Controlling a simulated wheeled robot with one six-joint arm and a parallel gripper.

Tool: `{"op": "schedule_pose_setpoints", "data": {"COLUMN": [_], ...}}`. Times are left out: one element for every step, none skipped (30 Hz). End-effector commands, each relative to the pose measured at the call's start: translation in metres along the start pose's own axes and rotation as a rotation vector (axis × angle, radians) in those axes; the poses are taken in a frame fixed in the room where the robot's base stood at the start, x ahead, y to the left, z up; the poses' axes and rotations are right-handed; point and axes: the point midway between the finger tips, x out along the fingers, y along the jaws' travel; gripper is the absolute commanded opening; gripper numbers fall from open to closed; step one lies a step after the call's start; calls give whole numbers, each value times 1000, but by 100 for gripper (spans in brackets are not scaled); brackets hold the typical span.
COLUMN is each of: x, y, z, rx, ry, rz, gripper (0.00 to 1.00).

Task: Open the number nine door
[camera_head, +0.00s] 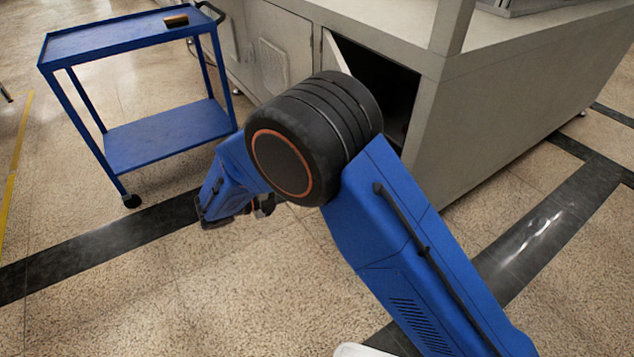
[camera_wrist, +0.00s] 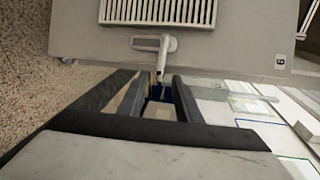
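In the wrist view a grey door (camera_wrist: 88,40) fills the top, with a slatted vent, a pale lever handle (camera_wrist: 168,46) and a small number label (camera_wrist: 280,62) that reads as a 9 or an upturned 6. My gripper (camera_wrist: 160,82) is open, its two dark fingers apart, with the lever's tip near the gap between them. I cannot tell whether they touch it. In the head view a door (camera_head: 333,52) stands ajar beside a dark cabinet opening (camera_head: 385,85).
A blue trolley (camera_head: 165,135) with a small dark-gold block (camera_head: 176,20) on top stands at the left. The grey cabinet (camera_head: 480,130) extends right, with a vented panel (camera_head: 272,65) left of the opening. Speckled floor is clear in front.

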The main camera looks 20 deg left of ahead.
Motion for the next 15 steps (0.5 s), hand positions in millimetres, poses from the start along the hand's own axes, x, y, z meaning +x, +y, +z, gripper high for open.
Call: {"op": "schedule_pose_setpoints", "data": {"x": [-12,-18,-26,-31,-37,-44,-49,-53,-59,-63,-66,-70,-73,-75,-77], "y": [0,1,0,0,0,0,0,0,0,0,0,1,1,1,1], "z": [1,1,0,0,0,0,0,0,0,0,0,0,0,0,0], "rx": [1,0,0,0,0,0,0,0,1,0,0,-1,-1,-1,-1], "ry": [-3,-4,-3,-2,-2,-3,-3,-3,-2,-1,-1,-2,-2,-1,-1], "rz": [1,1,1,1,1,1,1,1,1,1,1,1,1,1,1], "gripper": [31,31,31,31,31,31,31,31,31,31,31,31,31,31,31]}}
